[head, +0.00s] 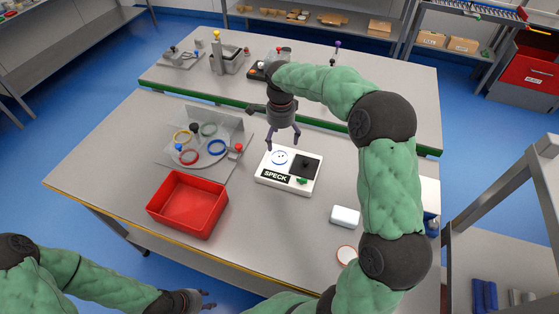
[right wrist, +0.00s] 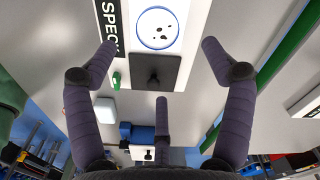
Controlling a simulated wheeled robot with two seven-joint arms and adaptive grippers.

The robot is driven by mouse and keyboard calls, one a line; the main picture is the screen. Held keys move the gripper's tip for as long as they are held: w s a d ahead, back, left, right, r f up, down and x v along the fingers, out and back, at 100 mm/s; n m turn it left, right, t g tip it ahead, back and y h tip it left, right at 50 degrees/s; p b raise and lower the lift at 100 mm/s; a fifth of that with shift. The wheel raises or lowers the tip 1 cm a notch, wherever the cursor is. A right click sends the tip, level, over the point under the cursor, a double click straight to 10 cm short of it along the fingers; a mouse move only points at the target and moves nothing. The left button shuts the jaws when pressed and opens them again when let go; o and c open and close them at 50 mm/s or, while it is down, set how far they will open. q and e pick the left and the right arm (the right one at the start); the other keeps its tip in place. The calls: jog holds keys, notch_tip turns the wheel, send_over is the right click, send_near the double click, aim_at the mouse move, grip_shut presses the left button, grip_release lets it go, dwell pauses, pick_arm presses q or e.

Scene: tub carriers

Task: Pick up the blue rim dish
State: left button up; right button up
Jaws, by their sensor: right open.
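The blue rim dish (head: 280,157) is a small round white dish with a blue rim. It lies on the white board (head: 262,181) marked SPECK, beside a black square. In the right wrist view the dish (right wrist: 158,27) shows dark specks inside and lies ahead between the fingertips. My right gripper (head: 283,146) is open and empty, pointing down above the far side of the board. In the right wrist view its fingers (right wrist: 158,45) are spread wide and apart from the dish. My left gripper (head: 211,299) is low at the table's front edge, its fingers apart and empty.
A red tub (head: 187,224) stands left of the board. Behind it a grey fixture (head: 217,118) holds coloured rings. A white box (head: 345,216) and a red-rimmed round dish (head: 346,254) lie to the right, near my right arm. Table between tub and board is clear.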

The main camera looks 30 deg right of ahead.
aim_at(279, 157)
notch_tip(279, 157, down, 3)
jog(key=shift+f+b, duration=0.15)
jog(key=shift+b, duration=0.2)
jog(key=f+b, duration=0.2)
jog(key=f, duration=0.3)
jog(key=shift+a+f, duration=0.1)
jog(key=shift+a, duration=0.1)
jog(key=c, duration=1.2)
jog(key=shift+c, duration=0.3)
jog(key=shift+r+p, duration=0.3)
jog(key=shift+r, duration=0.4)
notch_tip(279, 157, up, 2)
jog(key=shift+r+p, duration=0.1)
jog(key=shift+p, duration=0.2)
jog(key=s+a+r+p, duration=0.3)
jog(key=s+a+r, duration=0.4)
jog(key=s, duration=0.5)
notch_tip(279, 157, up, 2)
jog(key=shift+a+r, duration=0.25)
jog(key=shift+a, duration=0.05)
